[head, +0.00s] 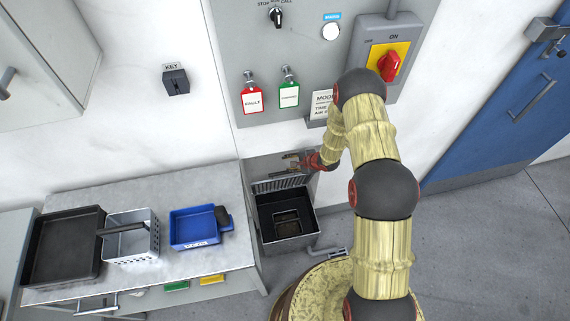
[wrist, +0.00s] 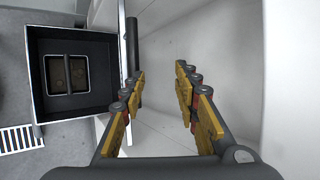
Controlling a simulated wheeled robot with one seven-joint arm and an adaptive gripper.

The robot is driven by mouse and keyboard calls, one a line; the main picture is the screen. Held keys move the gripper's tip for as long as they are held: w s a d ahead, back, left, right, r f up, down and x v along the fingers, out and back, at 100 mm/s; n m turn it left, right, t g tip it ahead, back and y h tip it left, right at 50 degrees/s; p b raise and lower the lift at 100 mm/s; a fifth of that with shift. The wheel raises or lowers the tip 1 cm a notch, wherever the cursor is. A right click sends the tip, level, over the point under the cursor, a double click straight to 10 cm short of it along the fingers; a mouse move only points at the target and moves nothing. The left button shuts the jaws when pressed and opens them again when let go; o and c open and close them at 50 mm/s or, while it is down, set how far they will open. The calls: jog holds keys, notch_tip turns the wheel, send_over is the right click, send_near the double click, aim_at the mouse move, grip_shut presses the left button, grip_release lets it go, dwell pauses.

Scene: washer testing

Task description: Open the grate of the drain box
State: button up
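The drain box (head: 287,240) is a dark open-topped box on the floor beside the workbench. Its slatted grate (head: 280,184) stands raised, near upright, along the box's back edge. In the wrist view the drain box (wrist: 72,112) is at the left, its inside uncovered. The grate (wrist: 122,50) shows there nearly edge-on, with a dark bar (wrist: 132,48) beside it. My gripper (head: 293,162) is behind and above the raised grate. In the wrist view my gripper (wrist: 160,80) has its fingers apart with nothing between them. The left finger is close to the bar; I cannot tell whether they touch.
The workbench (head: 215,258) at the left carries a black tray (head: 65,245), a white basket (head: 132,237) and a blue bin (head: 195,226). A control panel (head: 310,60) is above the box. A blue door (head: 510,90) is at the right. A pipe (head: 325,251) runs beside the box.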

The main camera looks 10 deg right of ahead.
jog(key=shift+v, duration=2.2)
